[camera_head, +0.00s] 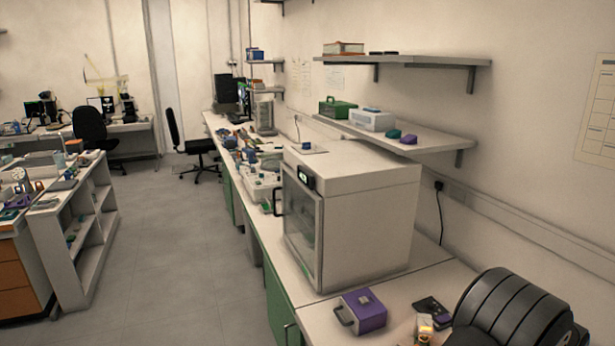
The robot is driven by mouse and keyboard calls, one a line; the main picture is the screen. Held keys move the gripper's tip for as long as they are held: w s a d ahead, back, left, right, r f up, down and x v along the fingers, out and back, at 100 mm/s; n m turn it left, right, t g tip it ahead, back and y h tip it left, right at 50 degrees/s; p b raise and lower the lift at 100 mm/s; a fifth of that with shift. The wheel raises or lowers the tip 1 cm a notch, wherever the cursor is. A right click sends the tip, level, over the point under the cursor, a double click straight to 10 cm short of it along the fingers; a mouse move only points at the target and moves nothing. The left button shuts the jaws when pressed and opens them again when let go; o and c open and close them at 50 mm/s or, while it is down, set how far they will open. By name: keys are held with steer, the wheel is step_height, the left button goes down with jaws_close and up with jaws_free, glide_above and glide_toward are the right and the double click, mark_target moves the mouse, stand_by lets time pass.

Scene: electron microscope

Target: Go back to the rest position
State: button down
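My gripper is not in view in the head camera picture. No fingertips show, so I cannot see whether it holds anything. A large black ribbed rounded body (515,312) fills the lower right corner, cut off by the frame edge. I cannot tell whether it is part of my arm or a piece of equipment.
A long bench (262,233) runs along the right wall. A white cabinet with a glass door (360,215) stands on it. A purple box with a handle (364,311) sits in front. Wall shelves (410,138) hang above. The grey floor (165,250) is clear.

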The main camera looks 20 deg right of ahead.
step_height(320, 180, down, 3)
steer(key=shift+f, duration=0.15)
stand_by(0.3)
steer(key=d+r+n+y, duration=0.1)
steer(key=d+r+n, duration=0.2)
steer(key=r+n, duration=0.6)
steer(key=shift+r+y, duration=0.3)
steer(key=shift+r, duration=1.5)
